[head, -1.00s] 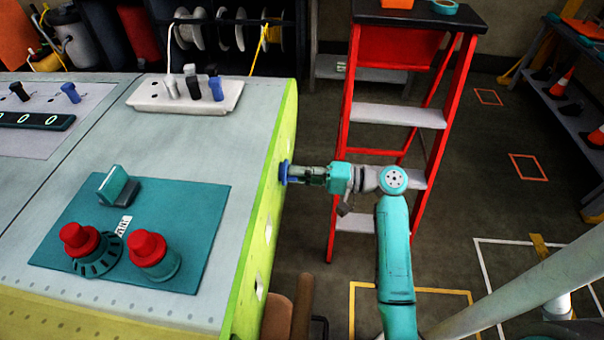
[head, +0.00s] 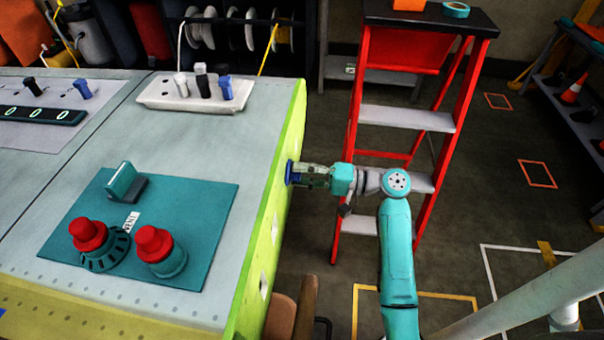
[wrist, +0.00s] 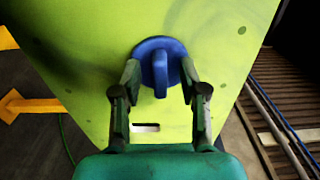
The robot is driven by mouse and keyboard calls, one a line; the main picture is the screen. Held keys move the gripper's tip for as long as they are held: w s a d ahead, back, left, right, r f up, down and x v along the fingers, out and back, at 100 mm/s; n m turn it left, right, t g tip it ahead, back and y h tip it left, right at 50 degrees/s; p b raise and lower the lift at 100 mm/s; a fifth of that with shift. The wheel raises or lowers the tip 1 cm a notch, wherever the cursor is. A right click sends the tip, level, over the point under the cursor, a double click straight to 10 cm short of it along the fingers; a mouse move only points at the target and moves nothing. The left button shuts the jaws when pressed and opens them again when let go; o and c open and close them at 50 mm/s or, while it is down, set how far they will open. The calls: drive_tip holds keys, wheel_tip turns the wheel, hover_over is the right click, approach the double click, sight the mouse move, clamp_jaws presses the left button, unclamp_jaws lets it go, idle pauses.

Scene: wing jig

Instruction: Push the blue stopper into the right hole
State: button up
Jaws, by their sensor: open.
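The blue stopper (head: 290,173) is at the yellow-green end face (head: 258,250) of the workbench-like wing, on its far part. In the wrist view the stopper (wrist: 160,68) shows a round flange against the green face and an upright grip tab. The flange looks close to the face; how deep the plug sits is hidden. My gripper (head: 306,176) points at it from the right. In the wrist view my gripper (wrist: 160,82) is open, with one finger on each side of the tab and gaps between. Other holes (head: 275,230) open nearer along the face.
A red stepladder (head: 350,190) stands right behind my arm. On the wing top lie a teal panel with red knobs (head: 155,243) and a white block with several plugs (head: 180,100). A brown chair-like piece (head: 305,305) is below the near end. Floor at right is mostly open.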

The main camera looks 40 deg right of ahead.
drive_tip(key=v, duration=1.2)
idle(0.3)
